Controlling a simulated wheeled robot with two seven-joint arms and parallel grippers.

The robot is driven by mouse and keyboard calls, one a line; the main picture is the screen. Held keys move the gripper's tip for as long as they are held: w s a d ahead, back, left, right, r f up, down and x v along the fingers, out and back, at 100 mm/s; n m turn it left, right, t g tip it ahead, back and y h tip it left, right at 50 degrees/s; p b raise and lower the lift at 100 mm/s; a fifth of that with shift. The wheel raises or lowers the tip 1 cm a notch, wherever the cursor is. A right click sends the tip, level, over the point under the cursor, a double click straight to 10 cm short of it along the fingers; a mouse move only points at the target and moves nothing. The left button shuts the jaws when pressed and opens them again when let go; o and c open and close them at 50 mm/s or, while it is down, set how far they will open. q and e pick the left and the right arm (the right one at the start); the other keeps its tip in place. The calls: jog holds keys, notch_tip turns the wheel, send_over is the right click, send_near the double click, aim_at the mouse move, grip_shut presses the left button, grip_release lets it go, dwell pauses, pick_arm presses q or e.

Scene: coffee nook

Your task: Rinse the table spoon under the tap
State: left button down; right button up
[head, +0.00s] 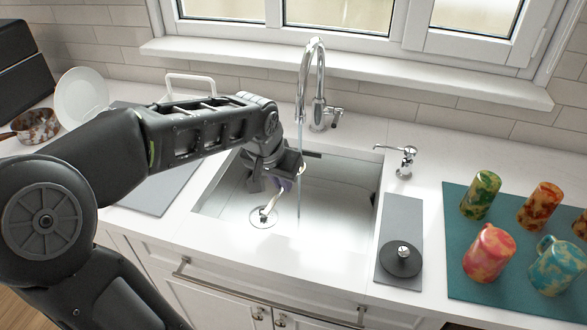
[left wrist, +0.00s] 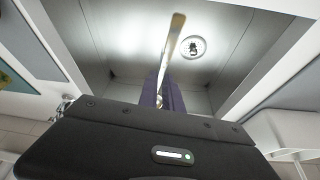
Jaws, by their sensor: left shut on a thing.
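My left gripper (head: 279,182) reaches down into the sink (head: 335,215) and is shut on the table spoon (head: 268,206), whose metal end points down over the drain. In the left wrist view the spoon (left wrist: 171,45) sticks out from between the fingers (left wrist: 167,95), beside the round drain (left wrist: 194,47). The chrome tap (head: 316,80) arches over the sink, and a thin stream of water (head: 299,170) falls from its spout. The stream passes just right of the gripper and spoon; I cannot tell whether it touches them. My right gripper is not in view.
Right of the sink are a soap dispenser (head: 406,161), a grey mat (head: 402,215) with a dark round plug-like piece (head: 401,260), and several mottled mugs on a teal mat (head: 455,225). A white plate (head: 81,97) and pot (head: 36,126) stand at left.

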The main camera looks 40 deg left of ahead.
aim_at(278, 196)
pick_arm(q)
jog(key=shift+s+d+b, duration=0.1)
jog(key=shift+s+d, duration=0.2)
jog(key=shift+s, duration=0.35)
jog(key=shift+s+d+b, duration=0.15)
jog(key=shift+s+d, duration=0.2)
jog(key=shift+s, duration=0.35)
jog(key=shift+s+d+b, duration=0.1)
jog(key=shift+s+d, duration=0.2)
jog(key=shift+s, duration=0.35)
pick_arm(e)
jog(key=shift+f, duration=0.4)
